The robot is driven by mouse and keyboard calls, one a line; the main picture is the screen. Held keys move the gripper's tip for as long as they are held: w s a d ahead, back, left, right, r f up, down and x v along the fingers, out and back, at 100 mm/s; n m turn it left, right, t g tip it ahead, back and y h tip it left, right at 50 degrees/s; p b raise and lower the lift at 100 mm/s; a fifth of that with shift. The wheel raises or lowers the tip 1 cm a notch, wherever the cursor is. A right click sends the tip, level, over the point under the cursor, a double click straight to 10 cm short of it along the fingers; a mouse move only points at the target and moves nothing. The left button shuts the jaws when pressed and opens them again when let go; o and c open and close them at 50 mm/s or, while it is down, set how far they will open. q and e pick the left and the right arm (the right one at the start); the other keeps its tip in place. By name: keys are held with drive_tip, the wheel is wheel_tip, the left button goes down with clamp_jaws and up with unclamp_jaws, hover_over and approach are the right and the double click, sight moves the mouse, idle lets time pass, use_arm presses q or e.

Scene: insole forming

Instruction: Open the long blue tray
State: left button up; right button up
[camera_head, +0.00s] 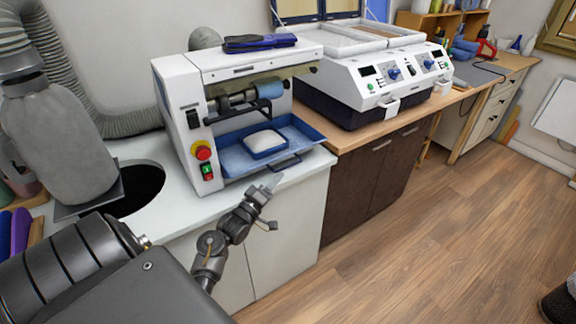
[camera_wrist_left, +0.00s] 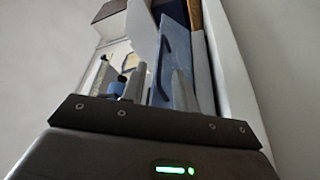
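The long blue tray (camera_head: 228,162) sits low in the front of the white machine (camera_head: 172,88), with its front edge and dark handle (camera_head: 287,164) sticking out over the counter. A smaller blue tray with a white pad (camera_head: 264,141) rests in it. My left gripper (camera_head: 270,192) is just in front of and below the handle, apart from it, and looks open and empty. In the left wrist view, the blue tray (camera_wrist_left: 177,50) and its dark handle (camera_wrist_left: 164,60) lie beyond the fingers (camera_wrist_left: 160,88). My right gripper is out of view.
The machine has a red stop button (camera_head: 202,151) on its front and blue-black items (camera_head: 258,42) on top. A second white machine (camera_head: 370,78) stands to the right. A flexible duct (camera_head: 70,80) and round counter hole (camera_head: 136,190) are at left.

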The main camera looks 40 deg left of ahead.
sight(288, 166)
use_arm(q)
drive_tip(key=p+x, duration=0.1)
drive_tip(key=x, duration=0.6)
drive_tip(key=shift+w, duration=0.1)
drive_tip(key=shift+c, duration=0.4)
clamp_jaws()
